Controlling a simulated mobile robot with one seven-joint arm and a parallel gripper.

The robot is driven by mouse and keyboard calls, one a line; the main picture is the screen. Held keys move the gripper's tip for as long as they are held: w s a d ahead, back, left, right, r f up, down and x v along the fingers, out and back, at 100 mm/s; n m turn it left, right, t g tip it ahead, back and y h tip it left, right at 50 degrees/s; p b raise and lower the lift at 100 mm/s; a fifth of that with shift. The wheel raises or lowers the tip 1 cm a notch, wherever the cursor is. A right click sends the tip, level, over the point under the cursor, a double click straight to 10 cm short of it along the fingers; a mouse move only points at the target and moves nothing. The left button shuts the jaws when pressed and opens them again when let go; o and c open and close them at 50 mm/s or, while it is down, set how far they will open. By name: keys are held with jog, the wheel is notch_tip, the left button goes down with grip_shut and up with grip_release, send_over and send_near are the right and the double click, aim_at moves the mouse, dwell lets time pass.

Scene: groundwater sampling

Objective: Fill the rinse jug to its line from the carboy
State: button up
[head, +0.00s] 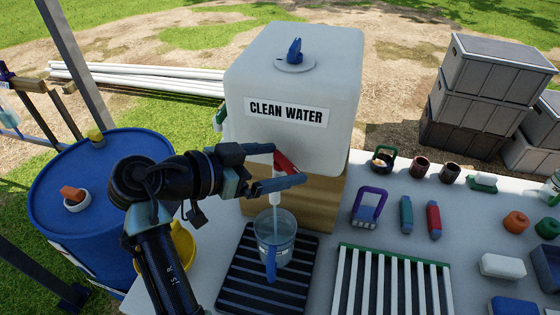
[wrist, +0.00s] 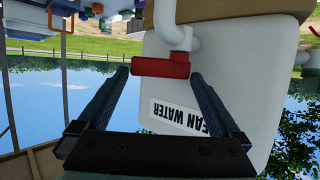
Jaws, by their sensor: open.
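The white carboy (head: 300,80), labelled CLEAN WATER, stands on a wooden block (head: 317,200). Its red tap handle (head: 285,160) sits between the two fingers of my gripper (head: 286,164), which is open around it. In the wrist view, the red handle (wrist: 160,67) lies across the gap between the fingertips (wrist: 160,75), beside the white spout (wrist: 175,30). The clear rinse jug (head: 290,250) with a blue handle (head: 271,265) stands upright under the spout. A pale stream appears to run from the spout into the jug. The jug's water level and line are hard to make out.
The jug stands on a black slatted tray (head: 240,285). A green-and-white rack (head: 392,285) is to its right. A purple-handled item (head: 369,207) and several small items lie on the table's right side. A blue drum (head: 80,190) is at left, grey crates (head: 490,80) behind right.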

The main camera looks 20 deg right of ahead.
jog(key=b+v, duration=0.2)
jog(key=v, duration=1)
dwell(6.8)
